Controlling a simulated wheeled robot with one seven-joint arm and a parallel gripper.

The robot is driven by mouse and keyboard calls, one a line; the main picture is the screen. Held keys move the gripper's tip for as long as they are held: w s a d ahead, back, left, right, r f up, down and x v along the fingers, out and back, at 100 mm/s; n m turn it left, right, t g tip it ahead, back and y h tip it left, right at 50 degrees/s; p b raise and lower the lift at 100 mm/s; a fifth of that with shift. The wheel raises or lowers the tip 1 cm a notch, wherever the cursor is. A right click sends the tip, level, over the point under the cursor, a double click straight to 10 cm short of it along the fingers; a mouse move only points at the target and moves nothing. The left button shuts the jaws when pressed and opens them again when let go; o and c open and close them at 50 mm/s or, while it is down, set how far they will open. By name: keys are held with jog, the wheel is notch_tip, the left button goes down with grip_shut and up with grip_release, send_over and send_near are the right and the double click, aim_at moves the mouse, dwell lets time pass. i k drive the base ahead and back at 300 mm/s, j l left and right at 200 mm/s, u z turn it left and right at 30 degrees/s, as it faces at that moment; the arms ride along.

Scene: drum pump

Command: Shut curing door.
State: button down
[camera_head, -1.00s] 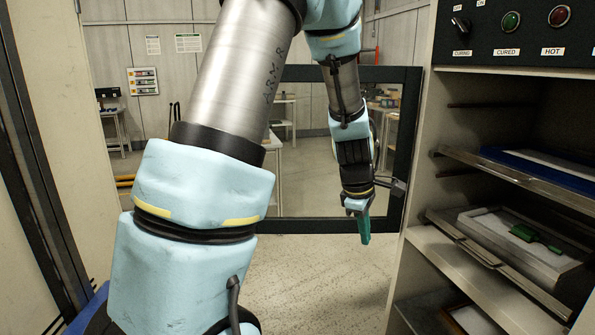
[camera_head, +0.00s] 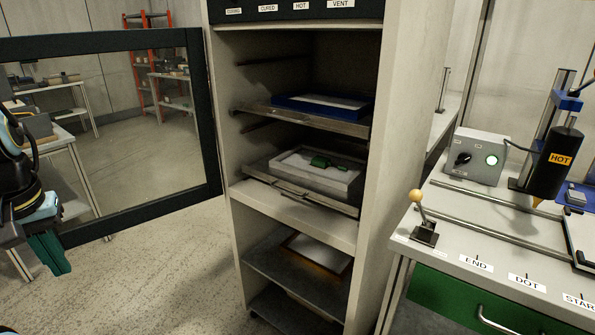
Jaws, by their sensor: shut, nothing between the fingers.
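The curing door (camera_head: 212,120) is a dark-framed glass panel, swung wide open to the left of the curing cabinet (camera_head: 378,150). The cabinet's front is open and its shelves show. My gripper (camera_head: 50,255) is at the lower left, with green fingers pointing down, shut and empty. It appears in front of the door's lower left part in the picture; I cannot tell whether it touches the door. The door's left end is partly hidden by my arm or cut off by the frame.
A blue tray (camera_head: 322,106) and a pale tray with a green part (camera_head: 322,160) sit on the cabinet's shelves. A bench with a lever (camera_head: 424,230), a control box (camera_head: 477,157) and a HOT dispenser (camera_head: 556,160) stands at right. Floor before the door is clear.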

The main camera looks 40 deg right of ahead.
aim_at(40, 46)
jog(key=i+u, duration=0.1)
jog(key=u, duration=0.35)
jog(key=i+u, duration=0.1)
jog(key=u, duration=0.35)
jog(key=l+u, duration=0.1)
jog(key=u, duration=0.35)
jog(key=i+l+u, duration=0.1)
jog(key=u, duration=0.35)
